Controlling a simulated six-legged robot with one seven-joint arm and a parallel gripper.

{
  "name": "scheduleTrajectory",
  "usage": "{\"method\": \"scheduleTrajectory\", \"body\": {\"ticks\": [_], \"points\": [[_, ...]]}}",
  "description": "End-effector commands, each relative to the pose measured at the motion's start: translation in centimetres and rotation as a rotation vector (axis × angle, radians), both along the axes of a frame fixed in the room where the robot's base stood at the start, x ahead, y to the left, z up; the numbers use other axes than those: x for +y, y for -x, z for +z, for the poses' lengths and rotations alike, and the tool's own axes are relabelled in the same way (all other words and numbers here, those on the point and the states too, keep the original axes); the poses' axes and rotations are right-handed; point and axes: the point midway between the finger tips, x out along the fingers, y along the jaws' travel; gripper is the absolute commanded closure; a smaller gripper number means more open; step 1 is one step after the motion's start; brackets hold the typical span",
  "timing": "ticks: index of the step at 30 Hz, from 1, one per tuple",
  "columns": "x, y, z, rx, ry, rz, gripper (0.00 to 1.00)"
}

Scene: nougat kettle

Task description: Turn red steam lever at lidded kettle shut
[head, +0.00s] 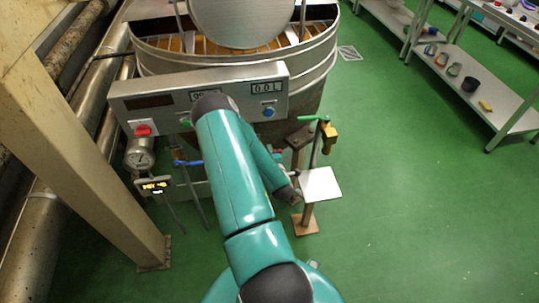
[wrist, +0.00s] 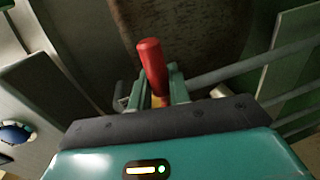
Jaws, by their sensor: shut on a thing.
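The red steam lever (wrist: 152,66) shows in the wrist view as a red rounded grip standing up, tilted slightly left, between the fingers of my gripper (wrist: 161,94). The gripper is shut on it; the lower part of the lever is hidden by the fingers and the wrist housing.
A control panel (head: 236,88) with a red knob (head: 142,130) fronts the kettle. A blue lever (head: 188,163), a green-handled brass valve (head: 329,134) and a white plate (head: 320,185) stand near my arm. A beige post (head: 75,130) is left; green floor (head: 420,210) is clear right.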

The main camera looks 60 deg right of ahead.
Motion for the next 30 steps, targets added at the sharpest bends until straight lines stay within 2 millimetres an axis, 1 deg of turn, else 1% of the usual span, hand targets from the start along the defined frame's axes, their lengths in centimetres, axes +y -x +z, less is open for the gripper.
{"method": "scheduleTrajectory", "body": {"ticks": [7,19,20,22,23,30], "points": [[-0.12,0.12,0.43,0.043,0.039,-0.003,1.00],[-0.15,0.14,0.51,0.049,0.046,-0.004,1.00],[-0.15,0.14,0.50,0.049,0.046,-0.003,0.79],[-0.15,0.14,0.50,0.048,0.045,-0.003,0.65],[-0.14,0.13,0.49,0.048,0.045,-0.003,0.62],[-0.06,0.07,0.42,0.048,0.043,-0.001,0.62]]}}
